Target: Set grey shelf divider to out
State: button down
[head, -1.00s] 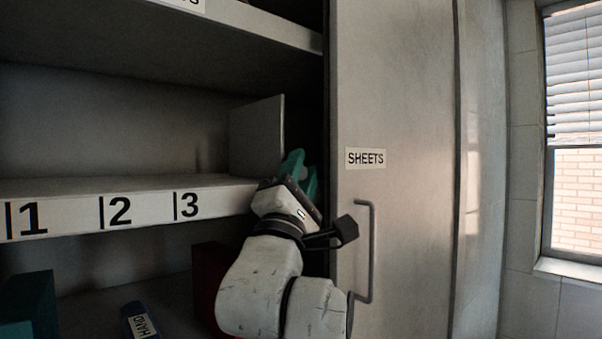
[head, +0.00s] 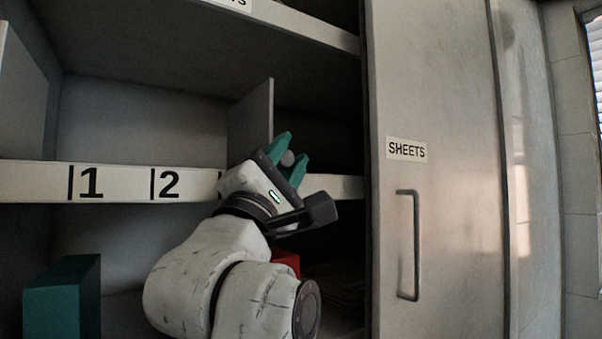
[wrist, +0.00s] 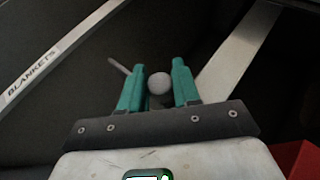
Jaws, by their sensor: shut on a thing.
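The grey shelf divider (head: 251,118) is an upright panel on the numbered shelf (head: 125,182), right of the 2 mark. My gripper (head: 292,150) is at the divider's right side, its teal fingers tilted up. It is shut on a round grey knob (head: 288,158), which also shows between the fingers (wrist: 158,69) in the wrist view as a pale ball (wrist: 159,83). My gripper hides the lower front of the divider and the 3 mark. How the knob joins the divider is hidden.
A closed door marked SHEETS (head: 440,190) with a bar handle (head: 414,245) stands to the right. Another shelf (head: 290,22) is above. A teal box (head: 60,300) and a red thing (head: 286,262) sit below. The shelf around 1 and 2 looks clear.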

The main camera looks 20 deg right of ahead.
jog(key=shift+a, duration=0.2)
jog(key=c, duration=1)
grip_release()
jog(key=shift+s+a, duration=0.1)
jog(key=shift+a, duration=0.05)
jog(key=shift+o, duration=0.6)
jog(key=shift+f, duration=0.1)
jog(key=b+v, duration=0.3)
jog(key=v, duration=0.7)
jog(key=shift+s+f+b, duration=0.25)
jog(key=shift+b, duration=0.1)
